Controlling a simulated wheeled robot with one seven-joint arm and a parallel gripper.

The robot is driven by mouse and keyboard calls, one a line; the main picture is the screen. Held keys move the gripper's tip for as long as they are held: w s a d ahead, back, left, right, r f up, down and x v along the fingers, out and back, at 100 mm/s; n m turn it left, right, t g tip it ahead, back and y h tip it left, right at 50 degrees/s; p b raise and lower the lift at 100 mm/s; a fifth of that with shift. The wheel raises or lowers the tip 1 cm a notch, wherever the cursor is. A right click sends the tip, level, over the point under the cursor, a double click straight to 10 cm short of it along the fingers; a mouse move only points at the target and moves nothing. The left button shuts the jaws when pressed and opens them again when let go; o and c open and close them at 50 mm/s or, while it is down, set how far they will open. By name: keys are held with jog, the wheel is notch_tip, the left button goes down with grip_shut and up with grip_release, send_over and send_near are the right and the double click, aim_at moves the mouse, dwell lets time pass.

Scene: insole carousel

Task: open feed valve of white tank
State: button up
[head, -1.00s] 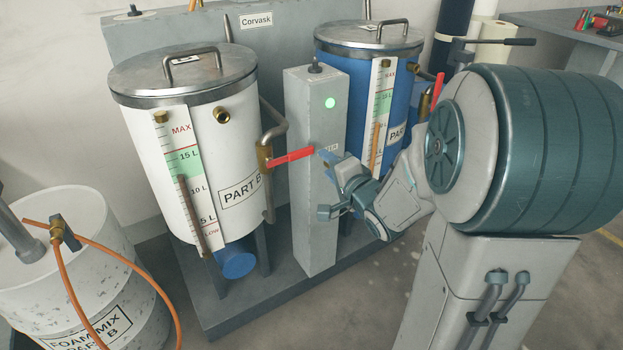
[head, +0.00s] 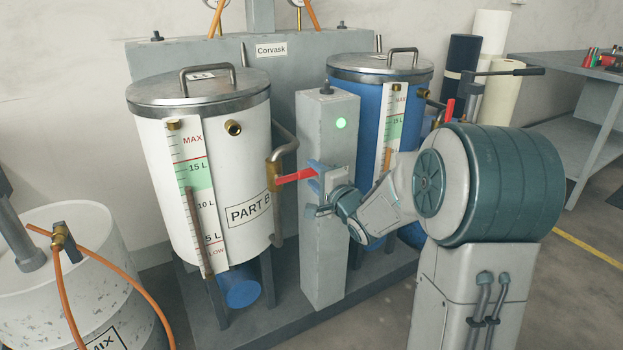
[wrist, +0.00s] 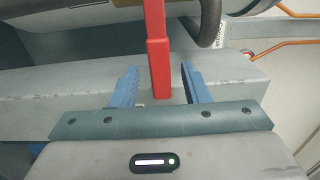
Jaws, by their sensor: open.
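The white tank (head: 150,160) labelled PART B stands at the left in the head view. Its feed valve is a brass body (head: 272,176) on a bent pipe at the tank's right side. The valve's red lever (head: 295,177) points right, nearly level, across the pipe's vertical run. My gripper (head: 316,177) is open at the lever's free end, in front of the grey post. In the wrist view the red lever (wrist: 158,65) reaches down between the two blue fingers (wrist: 160,86), with a gap on each side.
The grey post (head: 325,245) with a green light stands just behind my gripper. A blue tank (head: 353,115) with another red lever (head: 447,111) is to the right. A foam mix drum (head: 60,270) with orange hoses is at the lower left.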

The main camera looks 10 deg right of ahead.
jog(key=shift+x, duration=1.1)
grip_shut()
